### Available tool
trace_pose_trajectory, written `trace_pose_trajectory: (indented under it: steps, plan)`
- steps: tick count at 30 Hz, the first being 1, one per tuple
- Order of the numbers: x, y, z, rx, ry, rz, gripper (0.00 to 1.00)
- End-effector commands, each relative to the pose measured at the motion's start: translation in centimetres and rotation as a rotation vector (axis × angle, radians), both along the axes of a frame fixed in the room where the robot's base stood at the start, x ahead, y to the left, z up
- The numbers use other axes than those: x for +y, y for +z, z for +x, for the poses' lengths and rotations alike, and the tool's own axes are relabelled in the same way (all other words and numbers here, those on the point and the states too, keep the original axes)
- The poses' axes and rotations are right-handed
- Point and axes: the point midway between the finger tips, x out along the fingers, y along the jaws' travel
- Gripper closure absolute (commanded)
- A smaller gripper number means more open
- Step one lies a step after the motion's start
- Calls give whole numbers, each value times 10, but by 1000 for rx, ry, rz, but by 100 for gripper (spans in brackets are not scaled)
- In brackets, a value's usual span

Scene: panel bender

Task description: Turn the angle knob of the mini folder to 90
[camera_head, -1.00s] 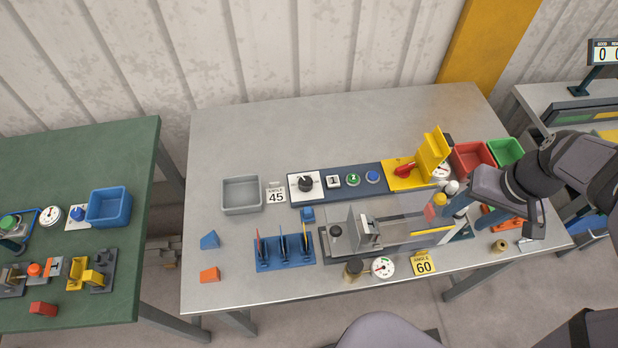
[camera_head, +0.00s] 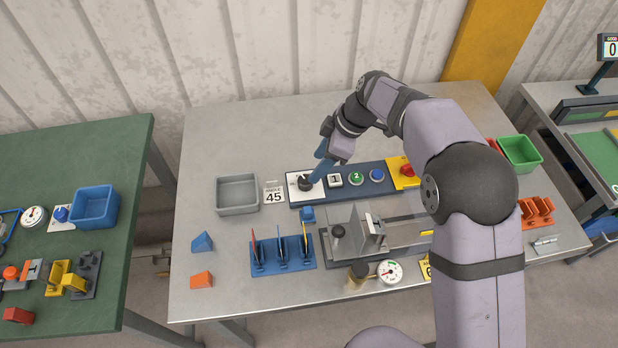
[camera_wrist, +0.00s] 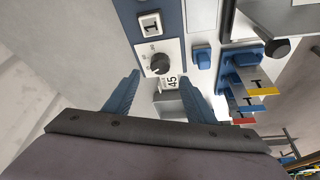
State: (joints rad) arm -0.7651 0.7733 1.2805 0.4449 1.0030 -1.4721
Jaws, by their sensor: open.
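The angle knob (camera_head: 305,183) is a dark round knob on a white square plate at the left end of the dark blue control panel (camera_head: 395,183). In the wrist view the knob (camera_wrist: 160,65) lies beyond and between the two blue fingers of my gripper (camera_wrist: 160,85), which are spread apart and empty. In the head view my gripper (camera_head: 320,168) is just above and behind the knob plate, and its far finger is hidden. I cannot read the angle to which the knob points. The mini folder (camera_head: 375,235) stands in front of the panel.
A blue rack (camera_head: 283,257) with upright tools is in front. My arm hides the table's right part.

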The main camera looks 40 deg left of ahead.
Motion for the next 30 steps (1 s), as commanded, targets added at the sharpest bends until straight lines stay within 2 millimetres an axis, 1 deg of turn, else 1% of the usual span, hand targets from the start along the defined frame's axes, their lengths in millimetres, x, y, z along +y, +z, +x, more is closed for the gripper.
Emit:
trace_pose_trajectory:
  steps: [4,8,15,21,25,30]
  plan:
    - [1,-3,-1,1,-1,-1,50]
    - [4,-11,-2,2,-1,-1,50]
    - [15,-40,-8,4,-2,-4,50]
    - [22,-59,-10,1,-2,-2,50]
    - [24,-65,-11,0,-3,-1,50]
    - [24,-67,-11,0,-3,0,50]
